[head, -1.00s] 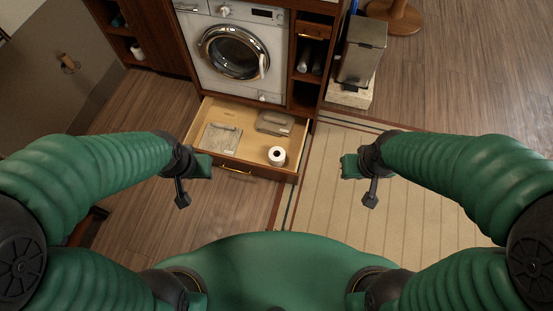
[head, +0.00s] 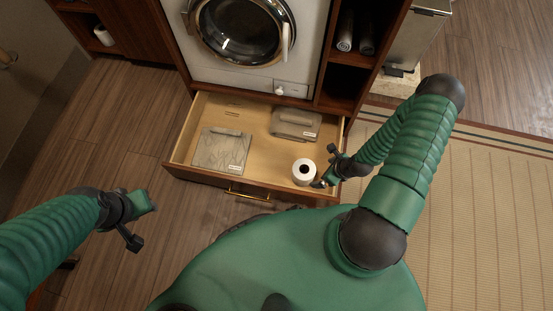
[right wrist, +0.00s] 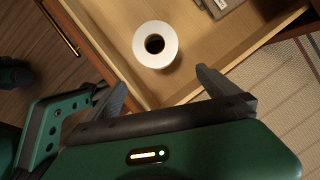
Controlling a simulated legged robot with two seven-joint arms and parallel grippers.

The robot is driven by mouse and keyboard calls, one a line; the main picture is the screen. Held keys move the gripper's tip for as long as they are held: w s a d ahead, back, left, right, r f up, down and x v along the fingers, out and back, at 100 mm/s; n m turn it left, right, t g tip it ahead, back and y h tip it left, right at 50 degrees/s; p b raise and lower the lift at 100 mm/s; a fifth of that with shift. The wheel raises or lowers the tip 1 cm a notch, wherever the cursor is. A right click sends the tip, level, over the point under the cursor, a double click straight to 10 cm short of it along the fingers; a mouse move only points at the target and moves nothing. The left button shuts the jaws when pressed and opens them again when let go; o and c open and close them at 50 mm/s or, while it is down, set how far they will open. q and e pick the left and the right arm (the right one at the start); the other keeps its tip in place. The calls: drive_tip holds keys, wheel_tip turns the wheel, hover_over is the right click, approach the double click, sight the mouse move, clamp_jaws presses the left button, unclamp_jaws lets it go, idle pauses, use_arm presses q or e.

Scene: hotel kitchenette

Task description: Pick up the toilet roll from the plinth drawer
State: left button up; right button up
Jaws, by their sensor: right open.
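The toilet roll (head: 304,172) is white and stands upright in the front right corner of the open plinth drawer (head: 180,152). My right gripper (head: 326,167) is just to the right of the roll, over the drawer's front right corner. In the right wrist view the roll (right wrist: 156,45) lies beyond the open fingers (right wrist: 160,88), with its dark core facing up, and nothing is between the fingers. My left gripper (head: 140,220) is over the wooden floor to the left of the drawer; whether its jaws are open does not show clearly.
The drawer also holds a grey flat packet (head: 221,150) at the left and a grey folded item (head: 296,123) at the back. The washing machine (head: 245,40) stands above the drawer. A metal bin (head: 414,35) stands at the right. The left floor is clear.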

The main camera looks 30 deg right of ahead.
drive_tip(key=shift+m, duration=0.4)
drive_tip(key=b+x, duration=0.2)
drive_tip(key=x, duration=0.2)
drive_tip(key=b+x, duration=0.2)
drive_tip(key=x, duration=0.2)
drive_tip(key=b+x, duration=0.2)
drive_tip(key=x, duration=0.3)
drive_tip(key=shift+w+a+r+b, duration=0.2)
drive_tip(key=shift+w+a+b, duration=0.05)
drive_tip(key=shift+w+b, duration=0.1)
drive_tip(key=b+x, duration=0.4)
drive_tip(key=shift+w+a, duration=0.15)
drive_tip(key=shift+w+f, duration=0.2)
drive_tip(key=shift+f, duration=0.15)
use_arm(q)
drive_tip(key=s+x, duration=0.2)
drive_tip(key=x, duration=0.9)
drive_tip(key=shift+s+a+f, duration=0.25)
drive_tip(key=shift+s+a, duration=0.05)
drive_tip(key=shift+a, duration=0.15)
use_arm(e)
drive_tip(key=shift+r, duration=0.15)
drive_tip(key=shift+c, duration=0.3)
drive_tip(key=c, duration=1.3)
drive_tip(key=shift+r, duration=0.1)
